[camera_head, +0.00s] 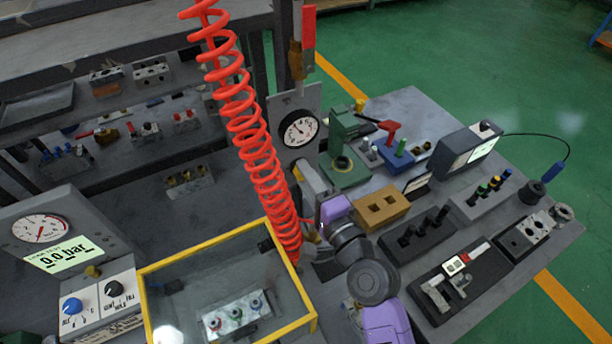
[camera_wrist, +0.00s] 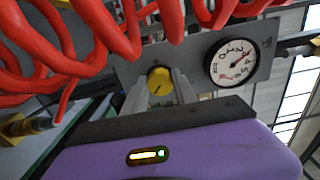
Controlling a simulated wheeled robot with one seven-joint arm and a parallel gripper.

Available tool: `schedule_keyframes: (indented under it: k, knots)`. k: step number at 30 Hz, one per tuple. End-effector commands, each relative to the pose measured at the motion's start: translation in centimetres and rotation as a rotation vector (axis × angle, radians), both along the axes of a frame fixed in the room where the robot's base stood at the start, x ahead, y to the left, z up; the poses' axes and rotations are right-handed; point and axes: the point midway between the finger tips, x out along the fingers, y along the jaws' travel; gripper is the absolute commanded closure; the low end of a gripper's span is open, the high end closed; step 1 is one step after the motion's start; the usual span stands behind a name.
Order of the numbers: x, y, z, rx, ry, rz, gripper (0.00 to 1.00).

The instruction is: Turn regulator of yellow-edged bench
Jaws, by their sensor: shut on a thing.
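The regulator is a round yellow knob (camera_wrist: 160,80) with a dark mark, on a grey panel (camera_wrist: 125,62) beside a white dial gauge (camera_wrist: 232,62). In the wrist view my gripper (camera_wrist: 160,90) has one finger on each side of the knob and is shut on it. In the head view the panel and its gauge (camera_head: 299,128) stand upright at the back of the bench. A yellow-edged glass case (camera_head: 308,292) stands at the front of the bench.
A red coiled hose (camera_head: 245,125) hangs close to the left of my gripper and crosses the top of the wrist view. A tester reading 0.0 bar (camera_head: 62,255) stands at left. A tan block (camera_head: 381,208) and several valve blocks crowd the bench at right.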

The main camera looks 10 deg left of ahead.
Motion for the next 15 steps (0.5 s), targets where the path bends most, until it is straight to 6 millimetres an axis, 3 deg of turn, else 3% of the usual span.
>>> schedule_keyframes:
  k: [4,5,7,15]
  knots:
    - [0.03,-0.14,-0.13,-0.002,0.001,-0.003,1.00]
    - [0.03,-0.14,-0.13,-0.002,0.001,-0.003,0.61]
    - [0.02,-0.12,-0.12,-0.002,0.001,-0.002,0.47]
    - [0.01,-0.05,-0.05,-0.002,0.000,-0.001,0.45]
